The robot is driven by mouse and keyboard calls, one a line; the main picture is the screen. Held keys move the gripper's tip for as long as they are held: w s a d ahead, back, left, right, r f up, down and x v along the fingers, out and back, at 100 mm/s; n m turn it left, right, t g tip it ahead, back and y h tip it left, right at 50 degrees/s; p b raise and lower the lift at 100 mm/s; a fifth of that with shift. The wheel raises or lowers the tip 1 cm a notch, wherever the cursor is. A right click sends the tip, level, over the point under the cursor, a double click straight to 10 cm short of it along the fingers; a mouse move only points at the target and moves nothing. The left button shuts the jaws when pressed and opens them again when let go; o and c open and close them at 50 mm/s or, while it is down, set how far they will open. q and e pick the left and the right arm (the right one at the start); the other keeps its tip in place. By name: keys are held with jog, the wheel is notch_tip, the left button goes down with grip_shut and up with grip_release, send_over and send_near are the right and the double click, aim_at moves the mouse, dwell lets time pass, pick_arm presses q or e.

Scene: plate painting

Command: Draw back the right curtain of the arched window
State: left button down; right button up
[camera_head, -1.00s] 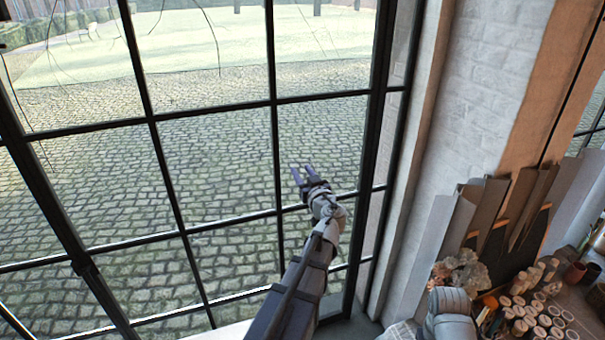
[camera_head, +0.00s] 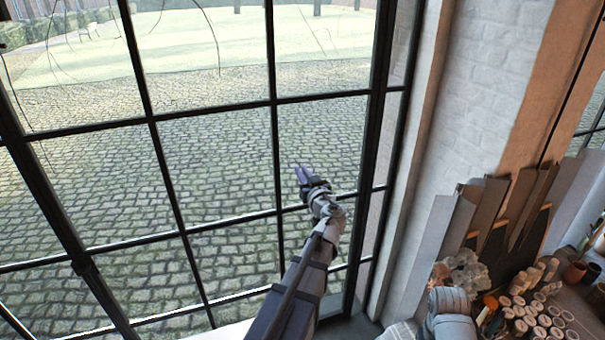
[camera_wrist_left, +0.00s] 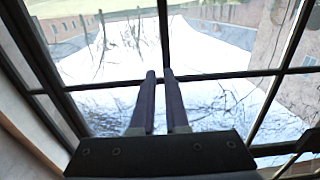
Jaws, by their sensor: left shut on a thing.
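The tall window (camera_head: 274,130), with dark metal bars, fills the left and middle of the head view. Its arched top is out of frame. I cannot make out a curtain in either view. My left gripper (camera_head: 299,168) is in front of the lower right panes, pointing up and away, with its fingers drawn together. In the wrist view the two fingers (camera_wrist_left: 159,75) stand close with a narrow gap, before a dark upright bar. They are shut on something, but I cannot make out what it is.
A white brick wall (camera_head: 485,80) stands right of the window frame. At the lower right are flowers (camera_head: 460,270), several rolled tubes (camera_head: 530,320) and upright boards (camera_head: 480,215). A pale sill (camera_head: 232,331) runs below the window. Open space surrounds the gripper before the glass.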

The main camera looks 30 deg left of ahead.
pick_arm(q)
jog(key=shift+w+d, duration=0.1)
dwell(0.7)
jog(key=w+d, duration=0.8)
jog(key=w, duration=0.2)
jog(key=w+d, duration=0.9)
jog(key=w, duration=0.1)
jog(key=w+d, duration=0.9)
jog(key=w, duration=0.1)
jog(key=shift+w, duration=0.2)
jog(key=c, duration=0.9)
grip_release()
jog(key=shift+s, duration=0.1)
jog(key=shift+v, duration=3.85)
